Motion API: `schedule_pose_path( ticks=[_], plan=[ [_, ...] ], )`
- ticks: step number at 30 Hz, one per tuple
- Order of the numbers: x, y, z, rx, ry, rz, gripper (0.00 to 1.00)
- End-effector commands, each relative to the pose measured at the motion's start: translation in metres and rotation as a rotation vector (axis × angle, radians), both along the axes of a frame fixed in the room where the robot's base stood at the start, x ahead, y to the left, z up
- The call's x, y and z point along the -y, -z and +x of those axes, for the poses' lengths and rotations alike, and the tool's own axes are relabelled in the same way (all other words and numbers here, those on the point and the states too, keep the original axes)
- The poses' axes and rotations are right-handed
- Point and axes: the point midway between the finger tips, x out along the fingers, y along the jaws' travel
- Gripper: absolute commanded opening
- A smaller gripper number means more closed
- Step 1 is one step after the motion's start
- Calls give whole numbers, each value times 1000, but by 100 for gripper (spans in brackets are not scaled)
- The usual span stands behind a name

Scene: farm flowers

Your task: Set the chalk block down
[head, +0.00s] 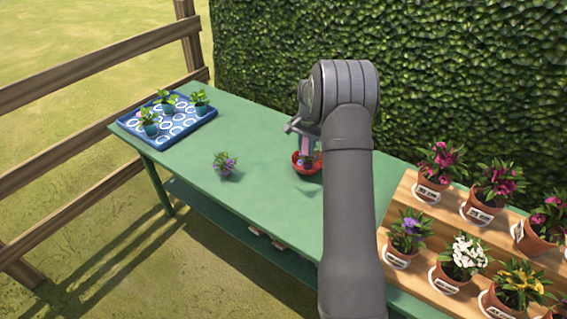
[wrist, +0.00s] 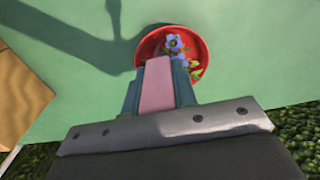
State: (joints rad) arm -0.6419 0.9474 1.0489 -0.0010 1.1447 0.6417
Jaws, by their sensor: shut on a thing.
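The pink chalk block (wrist: 157,88) is between the fingers of my gripper (wrist: 160,80), which is shut on it. In the head view my gripper (head: 303,133) hangs over the far side of the green table, with the pink block (head: 307,144) pointing down at a red dish (head: 307,171). In the wrist view the red dish (wrist: 205,58) lies just beyond the block's end, with a blue flower (wrist: 174,43) and green leaves in it. I cannot tell whether the block touches the dish. My arm hides part of the table behind it.
A blue tray (head: 205,119) with several potted seedlings stands at the table's far left. A small purple-flowered plant (head: 225,166) is on the green table (head: 262,200), left of the dish. A stepped wooden stand (head: 399,214) with several potted flowers is at right. Table between is clear.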

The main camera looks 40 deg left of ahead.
Motion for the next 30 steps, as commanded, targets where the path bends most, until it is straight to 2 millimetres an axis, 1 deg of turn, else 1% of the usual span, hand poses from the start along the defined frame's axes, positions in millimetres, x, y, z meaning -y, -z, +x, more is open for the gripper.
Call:
schedule_pose_path(
  ticks=[1, 3, 6, 8, 11, 13, 18, 23, 30],
  plan=[
    [-16, 4, -12, -1, -6, -1, 1],
    [-31, 9, -24, 0, -4, 0, 1],
    [-44, 13, -36, 1, -2, 0, 1],
    [-49, 16, -40, 0, -1, 0, 1],
    [-51, 25, -43, -1, 0, -2, 1],
    [-51, 36, -43, -1, 1, -1, 1],
    [-51, 68, -43, -2, 1, -2, 1],
    [-51, 84, -42, 0, 0, -1, 1],
    [-51, 114, -42, 0, 0, 0, 1]
  ],
)
